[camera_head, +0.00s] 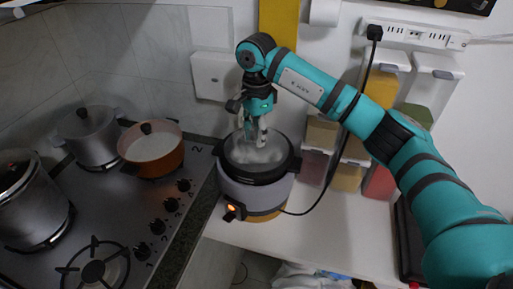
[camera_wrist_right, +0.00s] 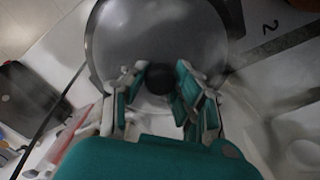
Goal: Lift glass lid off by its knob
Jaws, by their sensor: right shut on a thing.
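The round glass lid (camera_wrist_right: 150,35) with its black knob (camera_wrist_right: 160,78) fills the upper middle of the right wrist view. My right gripper (camera_wrist_right: 157,92) is shut on the knob, one teal-padded finger on each side. In the head view my right gripper (camera_head: 258,138) points down over the grey cooker (camera_head: 252,193) with a black rim. The knob is hidden there by the fingers. A hazy, whitish area shows inside the rim, and I cannot tell whether the lid rests on it or is raised. My left gripper is not in view.
The cooker's orange light is on, and a black cord (camera_head: 328,180) runs up to the power strip (camera_head: 415,34). Spice dispensers (camera_head: 350,178) stand right of it. The stove at left holds an orange pot (camera_head: 153,160) and grey pots (camera_head: 92,137). The counter in front is clear.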

